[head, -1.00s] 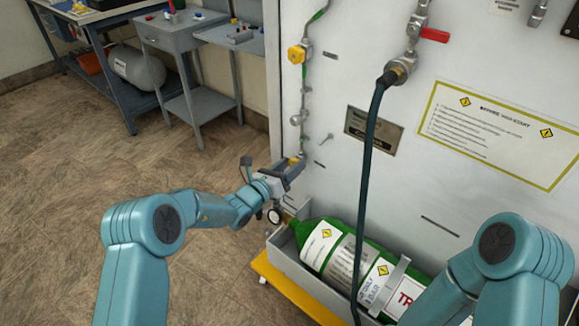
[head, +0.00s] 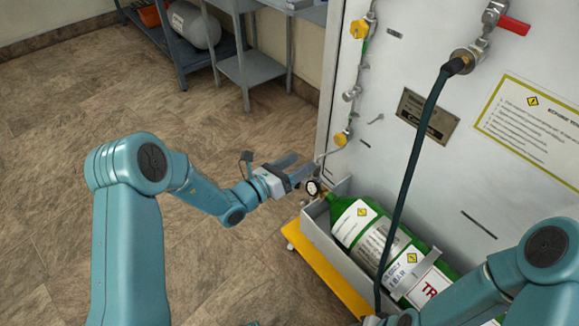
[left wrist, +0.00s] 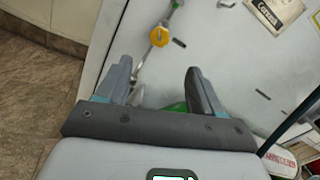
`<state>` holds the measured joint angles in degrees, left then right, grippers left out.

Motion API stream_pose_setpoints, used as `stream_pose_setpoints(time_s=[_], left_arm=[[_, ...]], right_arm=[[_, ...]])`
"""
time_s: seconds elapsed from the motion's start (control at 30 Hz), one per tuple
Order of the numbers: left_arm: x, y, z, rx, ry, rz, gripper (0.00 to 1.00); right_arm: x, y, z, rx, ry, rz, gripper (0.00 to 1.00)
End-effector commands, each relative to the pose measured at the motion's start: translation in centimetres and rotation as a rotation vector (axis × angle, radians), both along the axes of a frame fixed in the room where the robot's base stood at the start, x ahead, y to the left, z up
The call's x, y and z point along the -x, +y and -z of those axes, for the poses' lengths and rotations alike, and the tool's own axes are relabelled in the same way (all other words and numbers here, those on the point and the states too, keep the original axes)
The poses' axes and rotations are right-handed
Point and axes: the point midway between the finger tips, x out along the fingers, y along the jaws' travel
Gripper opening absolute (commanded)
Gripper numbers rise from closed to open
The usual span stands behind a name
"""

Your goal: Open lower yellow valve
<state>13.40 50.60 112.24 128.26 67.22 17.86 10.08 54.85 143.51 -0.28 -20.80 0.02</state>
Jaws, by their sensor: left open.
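The lower yellow valve (head: 341,139) sits on a thin pipe near the left edge of the white panel (head: 400,65). An upper yellow valve (head: 359,29) is on the same pipe run. My left gripper (head: 298,166) is open and empty, below and left of the lower valve, apart from it. In the left wrist view a yellow valve (left wrist: 159,36), which looks like the lower one, shows beyond and between the open fingers (left wrist: 159,68). My right arm (head: 540,255) is at the lower right; its gripper is not seen.
A green cylinder (head: 347,215) lies in a grey tray with a yellow base (head: 325,272) below the valve, with a small gauge (head: 313,188) near the gripper. A dark hose (head: 408,185) hangs at the right. A grey stand (head: 250,72) is behind; the floor at left is clear.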

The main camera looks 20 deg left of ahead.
Motion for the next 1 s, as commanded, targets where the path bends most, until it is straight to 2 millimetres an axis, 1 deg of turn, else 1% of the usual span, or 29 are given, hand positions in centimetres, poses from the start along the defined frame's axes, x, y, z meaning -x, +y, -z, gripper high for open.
stream_pose_setpoints(time_s=[0.03, 0.1, 0.2, 0.5, 0.57, 0.67, 0.73, 0.77, 0.8, 0.87, 0.9, 0.93, 0.97, 1.0], left_arm=[[0.6, 0.5, 0.0, 0.000, 0.002, -0.002, 0.67], [1.3, 1.1, 0.0, 0.000, 0.002, -0.002, 0.67], [1.9, 1.4, 0.0, 0.000, 0.000, 0.001, 0.67], [2.1, 1.5, 0.0, -0.001, -0.001, 0.001, 0.67], [2.2, 1.4, 0.0, -0.004, 0.001, 0.006, 0.67], [3.5, -0.2, 0.4, -0.050, 0.031, 0.082, 0.67], [6.2, -2.5, 1.4, -0.134, 0.076, 0.214, 0.67], [7.9, -3.6, 1.9, -0.185, 0.097, 0.293, 0.67], [10.6, -5.1, 2.8, -0.269, 0.124, 0.414, 0.67], [15.6, -6.7, 4.3, -0.420, 0.148, 0.621, 0.67], [19.2, -7.1, 5.2, -0.532, 0.146, 0.768, 0.67], [21.7, -7.0, 5.8, -0.620, 0.134, 0.877, 0.67], [24.0, -6.6, 6.3, -0.707, 0.110, 0.982, 0.67], [26.8, -5.8, 6.9, -0.824, 0.064, 1.117, 0.67]], right_arm=[[0.0, 0.0, -0.1, 0.000, 0.000, 0.000, 0.43], [0.0, 0.0, -0.2, 0.000, 0.000, 0.000, 0.43], [0.0, 0.0, -0.2, 0.000, 0.000, 0.000, 0.43], [0.0, 0.0, -0.2, 0.000, 0.000, 0.000, 0.43], [0.0, 0.0, -0.3, 0.000, 0.000, 0.000, 0.43], [0.0, 0.0, -1.1, 0.000, 0.000, 0.000, 0.43], [0.0, 0.0, -2.3, 0.000, 0.000, 0.000, 0.43], [0.0, 0.0, -3.0, 0.000, 0.000, 0.000, 0.43], [0.0, 0.0, -4.0, 0.000, 0.000, 0.000, 0.43], [0.0, 0.0, -5.5, 0.000, 0.000, 0.000, 0.43], [0.0, 0.0, -6.6, 0.000, 0.000, 0.000, 0.43], [0.0, 0.0, -7.4, 0.000, 0.000, 0.000, 0.43], [0.0, 0.0, -8.1, 0.000, 0.000, 0.000, 0.43], [0.0, 0.0, -9.0, 0.000, 0.000, 0.000, 0.43]])
